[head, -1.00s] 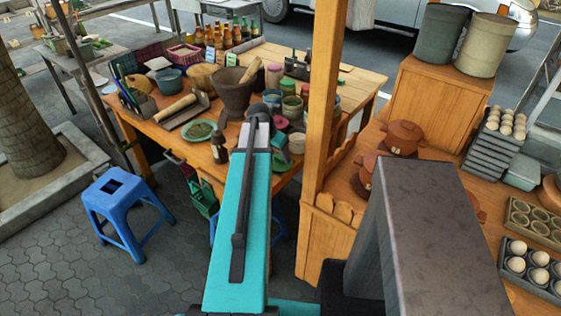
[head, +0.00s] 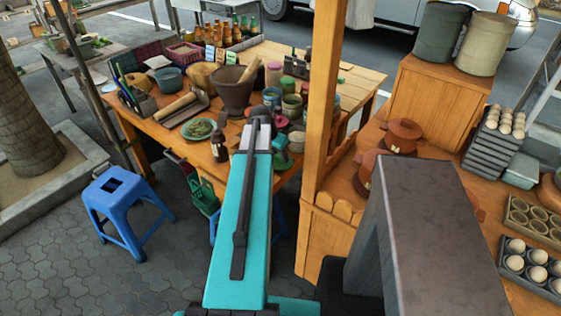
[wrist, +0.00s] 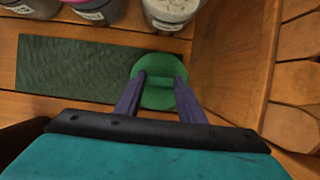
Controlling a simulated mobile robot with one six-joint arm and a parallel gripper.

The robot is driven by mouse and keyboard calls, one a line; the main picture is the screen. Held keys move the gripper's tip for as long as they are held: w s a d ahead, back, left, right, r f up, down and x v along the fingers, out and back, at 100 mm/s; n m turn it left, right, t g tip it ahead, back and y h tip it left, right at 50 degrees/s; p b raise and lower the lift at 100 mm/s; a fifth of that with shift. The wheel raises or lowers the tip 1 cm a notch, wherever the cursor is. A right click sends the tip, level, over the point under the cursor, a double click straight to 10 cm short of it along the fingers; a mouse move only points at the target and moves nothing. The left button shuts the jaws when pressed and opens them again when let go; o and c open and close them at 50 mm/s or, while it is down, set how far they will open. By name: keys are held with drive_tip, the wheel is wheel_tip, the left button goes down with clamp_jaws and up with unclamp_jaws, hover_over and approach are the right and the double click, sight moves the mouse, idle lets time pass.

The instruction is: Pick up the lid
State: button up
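The green round lid (wrist: 160,103) lies on the wooden table in the wrist view, partly over the end of a dark green mat. A raised bar-shaped handle (wrist: 160,82) crosses its top. My gripper (wrist: 159,77) is open, with one dark finger on each side of the handle. Whether the fingers touch the handle is hard to tell. The lower part of the lid is hidden by my gripper's body.
Several jars (wrist: 172,12) stand just beyond the lid. A wooden wall (wrist: 235,55) rises close on the right. The dark green mat (wrist: 70,68) lies flat to the left. In the head view, a brown bottle (head: 219,146) and a mortar (head: 234,92) stand left of my arm.

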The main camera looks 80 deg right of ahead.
sight(279, 157)
drive_tip(key=c, duration=0.4)
drive_tip(key=shift+c, duration=0.2)
drive_tip(key=shift+r, duration=0.1)
wheel_tip(279, 157, up, 10)
drive_tip(key=b, duration=0.2)
idle(0.3)
idle(0.4)
